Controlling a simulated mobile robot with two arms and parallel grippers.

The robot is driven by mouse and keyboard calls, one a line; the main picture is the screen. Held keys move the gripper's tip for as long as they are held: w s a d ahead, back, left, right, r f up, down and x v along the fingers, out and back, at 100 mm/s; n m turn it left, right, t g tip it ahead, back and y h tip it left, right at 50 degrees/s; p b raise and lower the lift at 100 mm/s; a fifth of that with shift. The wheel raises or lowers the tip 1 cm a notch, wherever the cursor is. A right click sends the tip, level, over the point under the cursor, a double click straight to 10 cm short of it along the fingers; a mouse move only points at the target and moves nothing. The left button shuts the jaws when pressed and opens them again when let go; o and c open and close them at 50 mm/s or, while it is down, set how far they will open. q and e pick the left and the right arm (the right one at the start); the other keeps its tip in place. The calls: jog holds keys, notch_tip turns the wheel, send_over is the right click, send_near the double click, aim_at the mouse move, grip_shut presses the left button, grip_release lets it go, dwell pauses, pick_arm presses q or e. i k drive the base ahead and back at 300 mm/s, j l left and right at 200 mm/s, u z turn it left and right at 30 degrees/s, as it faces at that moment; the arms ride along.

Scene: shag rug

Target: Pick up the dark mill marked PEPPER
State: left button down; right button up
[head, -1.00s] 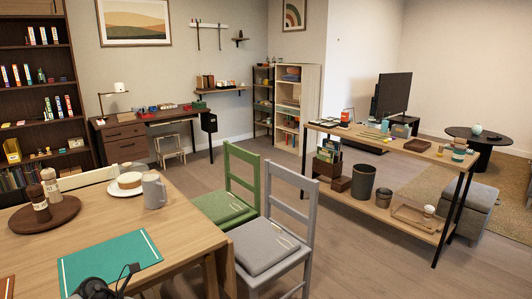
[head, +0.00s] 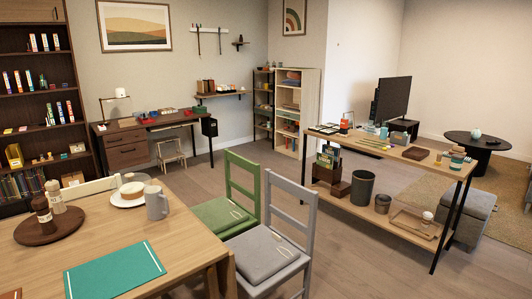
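Two mills stand upright on a round dark wooden tray (head: 66,232) on the dining table at the left of the head view. The darker brown mill (head: 41,210) is in front and to the left. A paler mill (head: 55,196) stands just behind it to the right. Each has a light label patch, but the lettering is too small to read. Neither of my grippers is in view.
On the table (head: 185,234) are a white plate (head: 122,201) with a round item, a grey mug (head: 156,203) and a teal placemat (head: 114,270). Green (head: 225,213) and grey (head: 265,252) chairs stand at its right side. Open floor lies beyond.

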aim_at(45, 218)
jog(key=u, duration=1.25)
